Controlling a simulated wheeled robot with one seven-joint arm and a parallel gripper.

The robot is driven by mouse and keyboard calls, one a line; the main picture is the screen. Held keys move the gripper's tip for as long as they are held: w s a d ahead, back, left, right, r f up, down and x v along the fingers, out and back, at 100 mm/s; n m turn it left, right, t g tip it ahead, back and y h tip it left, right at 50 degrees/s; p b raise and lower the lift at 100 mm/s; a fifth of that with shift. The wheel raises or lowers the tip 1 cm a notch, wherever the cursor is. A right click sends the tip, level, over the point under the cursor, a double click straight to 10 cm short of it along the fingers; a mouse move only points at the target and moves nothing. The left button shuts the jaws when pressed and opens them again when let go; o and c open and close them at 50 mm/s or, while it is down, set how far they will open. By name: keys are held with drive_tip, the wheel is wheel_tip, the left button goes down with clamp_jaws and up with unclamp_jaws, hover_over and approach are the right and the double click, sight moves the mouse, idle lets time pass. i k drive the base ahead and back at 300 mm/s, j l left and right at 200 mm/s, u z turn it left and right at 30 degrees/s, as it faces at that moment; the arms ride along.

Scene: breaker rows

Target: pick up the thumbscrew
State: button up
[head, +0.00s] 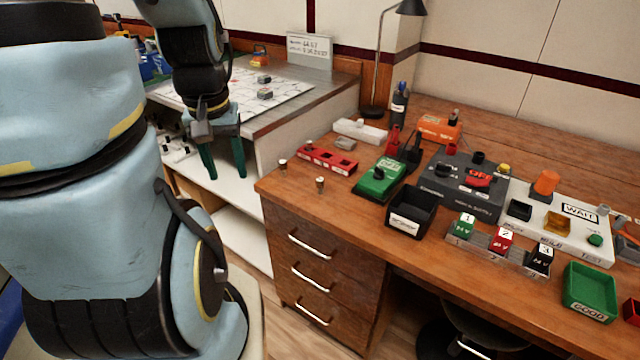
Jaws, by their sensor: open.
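The wooden desk (278,185) has a red block with holes (327,159), a green box with a black knob (380,178), a black bin (411,208) and a grey breaker box (455,190) right of the small pieces. A metal-topped bench (330,93) stands behind my gripper.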

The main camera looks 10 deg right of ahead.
sight(319, 181)
drive_tip(key=z, duration=0.45)
drive_tip(key=i+j+z, duration=0.1)
drive_tip(key=j+z, duration=0.25)
drive_tip(key=i+j+z, duration=0.1)
drive_tip(key=z, duration=0.25)
drive_tip(key=j+z, duration=0.35)
drive_tip(key=i+j+z, duration=0.15)
drive_tip(key=j, duration=0.8)
drive_tip(key=j+z, duration=0.15)
drive_tip(key=j, duration=0.8)
drive_tip(key=i+j, duration=0.2)
drive_tip(key=j, duration=0.1)
